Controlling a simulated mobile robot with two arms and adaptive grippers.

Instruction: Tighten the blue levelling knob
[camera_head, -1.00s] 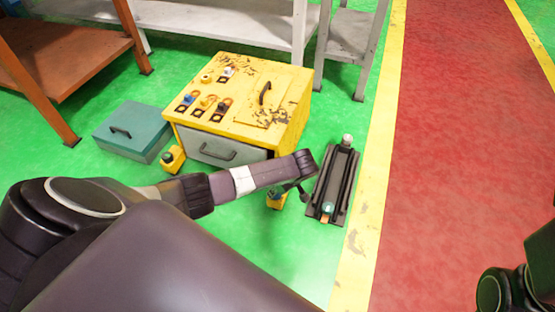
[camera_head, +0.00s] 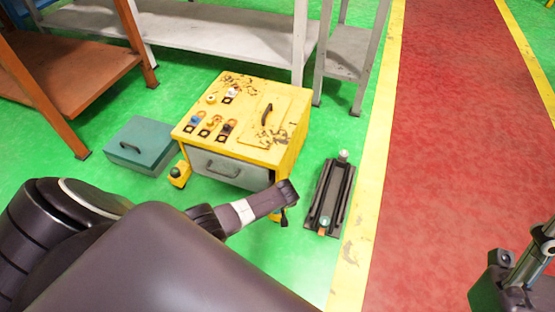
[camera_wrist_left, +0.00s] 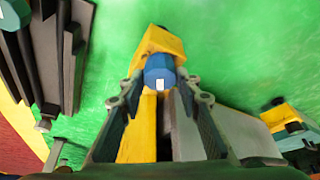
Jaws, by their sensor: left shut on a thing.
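The blue levelling knob (camera_wrist_left: 158,68) sits on a yellow foot (camera_wrist_left: 160,42) of the cabinet in the left wrist view. My left gripper (camera_wrist_left: 160,84) is shut on this knob, with one finger on each side. In the head view my left gripper (camera_head: 284,216) points down by the cabinet's front right corner, and my wrist hides the knob. The yellow cabinet (camera_head: 285,152) stands on the green floor. Part of my right gripper (camera_head: 515,282) shows at the lower right edge; its fingers cannot be made out.
A black railed fixture (camera_head: 329,195) lies on the floor right of the cabinet. A teal toolbox (camera_head: 138,147) stands to its left, near another yellow foot (camera_head: 179,173). Grey shelving (camera_head: 225,38) is behind, an orange rack (camera_head: 75,60) at left. The red walkway (camera_head: 455,140) is clear.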

